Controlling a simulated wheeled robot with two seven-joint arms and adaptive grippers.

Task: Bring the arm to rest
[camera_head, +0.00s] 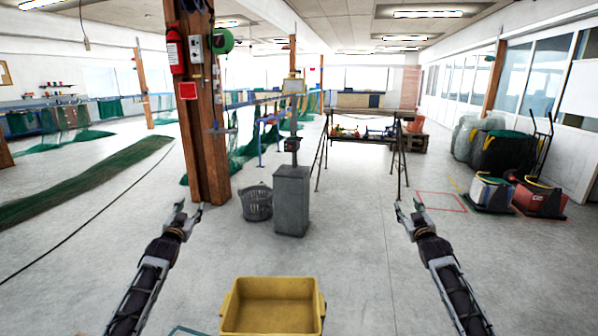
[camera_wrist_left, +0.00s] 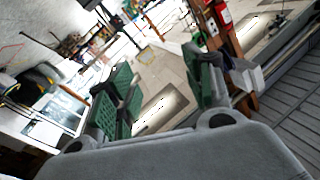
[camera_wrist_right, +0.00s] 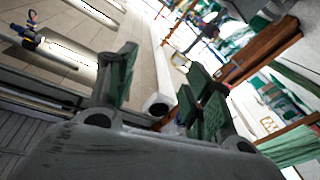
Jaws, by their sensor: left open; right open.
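My left gripper (camera_head: 189,212) is open and empty, raised over the floor in front of the wooden post in the head view. Its green-padded fingers (camera_wrist_left: 160,90) stand apart in the left wrist view with nothing between them. My right gripper (camera_head: 408,208) is open and empty, raised over the floor at the right of the head view. Its green-padded fingers (camera_wrist_right: 160,90) are also spread with nothing between them in the right wrist view. Both forearms point forward, about level with each other, and neither gripper touches anything.
A yellow tub (camera_head: 272,307) stands low in front, between my arms. Ahead are a grey basket (camera_head: 257,204), a grey cabinet (camera_head: 291,200) and a wooden post (camera_head: 206,130). A trestle table stands behind. Bins (camera_head: 540,197) stand at right. Green netting (camera_head: 85,182) lies at left.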

